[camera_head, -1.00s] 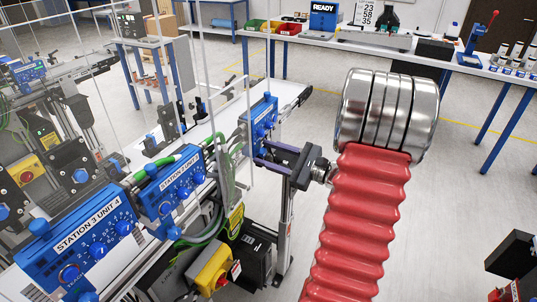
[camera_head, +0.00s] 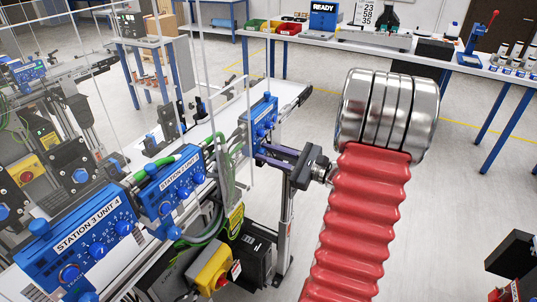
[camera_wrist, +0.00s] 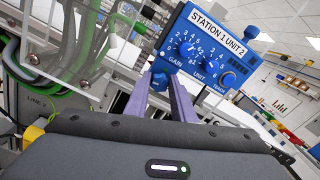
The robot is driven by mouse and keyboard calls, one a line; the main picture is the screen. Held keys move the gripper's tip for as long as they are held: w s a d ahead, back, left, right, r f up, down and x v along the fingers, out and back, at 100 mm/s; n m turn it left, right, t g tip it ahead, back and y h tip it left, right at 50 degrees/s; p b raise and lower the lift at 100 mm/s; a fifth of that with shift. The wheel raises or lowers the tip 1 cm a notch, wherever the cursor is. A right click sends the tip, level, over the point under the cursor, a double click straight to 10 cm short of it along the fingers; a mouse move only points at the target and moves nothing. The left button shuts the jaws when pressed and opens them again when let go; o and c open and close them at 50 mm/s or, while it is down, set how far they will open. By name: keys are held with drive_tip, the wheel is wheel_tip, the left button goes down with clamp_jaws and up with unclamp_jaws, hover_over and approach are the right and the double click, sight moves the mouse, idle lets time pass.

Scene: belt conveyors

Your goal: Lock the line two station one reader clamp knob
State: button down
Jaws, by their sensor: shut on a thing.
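The station 1 unit 2 reader box (camera_wrist: 205,50) is blue, with dials and a white label, and stands on the conveyor's edge. It also shows in the head view (camera_head: 263,118), side-on. Its blue clamp knob (camera_wrist: 159,79) sits below the box's lower left corner in the wrist view. My gripper (camera_wrist: 160,84) has its two purple fingers on either side of this knob and is shut on it. In the head view my gripper (camera_head: 258,157) reaches in from the right, just under the box. The knob is hidden there, and its locking angle cannot be told.
The station 2 box (camera_head: 170,187) and the station 3 unit 4 box (camera_head: 80,245) stand nearer along the same conveyor. Green and grey cables (camera_wrist: 70,45) hang left of the knob. A yellow switch box (camera_head: 210,270) is below.

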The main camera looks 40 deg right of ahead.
drive_tip(key=m, duration=0.9)
drive_tip(key=shift+d, duration=0.15)
drive_tip(key=m, duration=0.6)
drive_tip(key=shift+d, duration=0.1)
drive_tip(key=shift+f+m, duration=0.1)
drive_tip(key=shift+m, duration=2.1)
drive_tip(key=shift+d, duration=0.1)
drive_tip(key=c, duration=1.5)
unclamp_jaws()
